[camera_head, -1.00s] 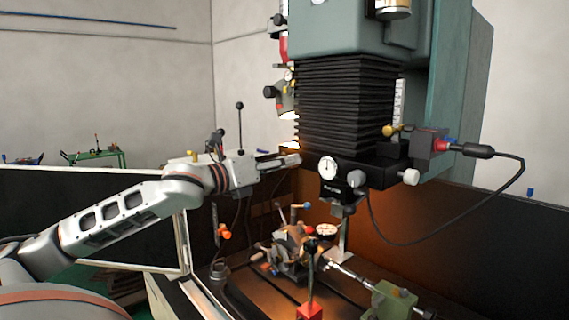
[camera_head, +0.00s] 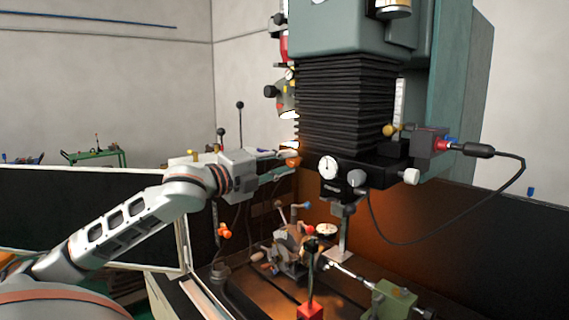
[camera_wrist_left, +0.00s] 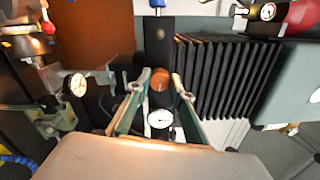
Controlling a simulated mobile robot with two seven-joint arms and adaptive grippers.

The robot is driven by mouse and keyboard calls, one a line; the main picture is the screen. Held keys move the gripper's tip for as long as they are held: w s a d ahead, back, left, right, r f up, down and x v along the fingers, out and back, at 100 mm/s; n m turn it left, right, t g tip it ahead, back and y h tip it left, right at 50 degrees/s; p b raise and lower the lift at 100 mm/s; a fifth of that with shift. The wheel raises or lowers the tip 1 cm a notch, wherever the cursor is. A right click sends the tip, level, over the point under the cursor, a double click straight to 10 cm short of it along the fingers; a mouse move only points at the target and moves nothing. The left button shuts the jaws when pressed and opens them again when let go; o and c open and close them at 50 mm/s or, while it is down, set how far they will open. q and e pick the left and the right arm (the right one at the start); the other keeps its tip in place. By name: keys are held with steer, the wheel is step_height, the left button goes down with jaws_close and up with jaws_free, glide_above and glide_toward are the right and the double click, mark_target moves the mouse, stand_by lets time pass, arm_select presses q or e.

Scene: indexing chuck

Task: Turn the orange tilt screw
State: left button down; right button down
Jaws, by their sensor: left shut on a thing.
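The orange tilt screw (camera_head: 293,162) is a round orange knob on the left side of the dark machine head, under the black bellows. It also shows in the left wrist view (camera_wrist_left: 161,80), between the two fingers. My left gripper (camera_head: 284,161) reaches in from the left and is shut on the orange tilt screw. In the left wrist view its fingertips (camera_wrist_left: 161,77) lie on either side of the knob. My right gripper is not in view.
A white dial gauge (camera_head: 327,166) sits on the head, just right of the screw. The black bellows (camera_head: 345,100) hang above. Below, an indexing chuck (camera_head: 290,248) and a green fixture (camera_head: 392,300) stand on the machine table. A lamp (camera_head: 286,103) is close above my gripper.

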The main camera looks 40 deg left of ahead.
arm_select(q)
steer(key=n, duration=0.7)
steer(key=shift+d, duration=0.1)
steer(key=n, duration=0.7)
steer(key=shift+y, duration=0.3)
steer(key=n, duration=1.3)
steer(key=shift+g, duration=0.3)
steer(key=c, duration=1.8)
jaws_free()
steer(key=shift+s, duration=0.1)
steer(key=s, duration=1.1)
steer(key=shift+s+a+r, duration=0.15)
steer(key=shift+s+a, duration=0.15)
steer(key=shift+s, duration=0.1)
